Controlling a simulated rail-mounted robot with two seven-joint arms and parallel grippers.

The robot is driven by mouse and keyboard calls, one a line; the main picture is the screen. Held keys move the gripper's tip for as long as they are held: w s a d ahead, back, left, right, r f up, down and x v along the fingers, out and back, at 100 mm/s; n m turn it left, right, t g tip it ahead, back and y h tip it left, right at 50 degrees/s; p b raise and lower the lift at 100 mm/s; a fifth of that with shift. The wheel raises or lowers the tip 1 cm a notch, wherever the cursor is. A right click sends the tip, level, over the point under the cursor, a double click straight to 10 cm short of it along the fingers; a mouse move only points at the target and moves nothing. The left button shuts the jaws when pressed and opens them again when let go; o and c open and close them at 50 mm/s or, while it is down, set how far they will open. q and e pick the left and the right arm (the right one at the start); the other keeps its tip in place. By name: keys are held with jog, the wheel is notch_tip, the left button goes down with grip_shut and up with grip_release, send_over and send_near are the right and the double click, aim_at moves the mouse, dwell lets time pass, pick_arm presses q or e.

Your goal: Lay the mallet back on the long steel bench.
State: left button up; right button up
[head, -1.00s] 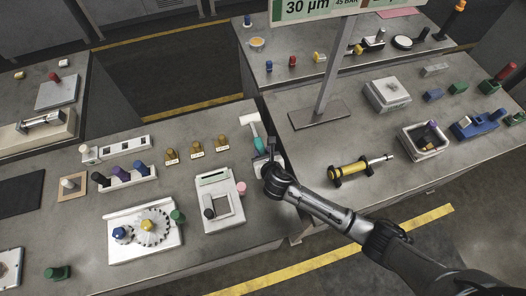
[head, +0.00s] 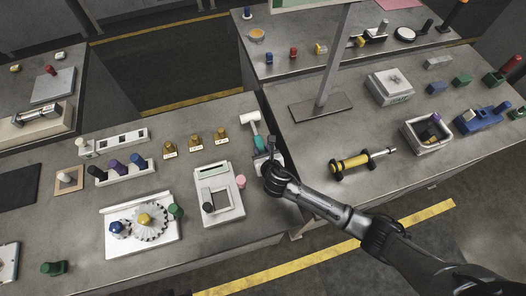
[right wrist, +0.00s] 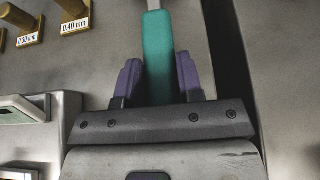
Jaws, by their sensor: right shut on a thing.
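The mallet has a pale head (head: 250,117) and a teal handle (head: 259,142). In the head view it is at the right end of the front steel bench (head: 215,252), by the gap to the neighbouring bench. My right gripper (head: 270,157) is shut on the handle. In the right wrist view the handle (right wrist: 158,55) runs between my purple fingers (right wrist: 158,78), with the head out of frame beyond the top. I cannot tell whether the mallet touches the bench top. My left gripper is not in view.
Several brass pieces (head: 196,144) with labels stand left of the mallet. A pale gauge device (head: 222,175) and a pink knob (head: 240,181) are nearer me. A sign post (head: 331,75) and a yellow-black tool (head: 351,163) are on the right bench. A dark gap separates the benches.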

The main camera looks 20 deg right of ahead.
jog(key=shift+f, duration=0.55)
jog(key=o, duration=0.9)
jog(key=shift+c, duration=0.2)
jog(key=o, duration=0.3)
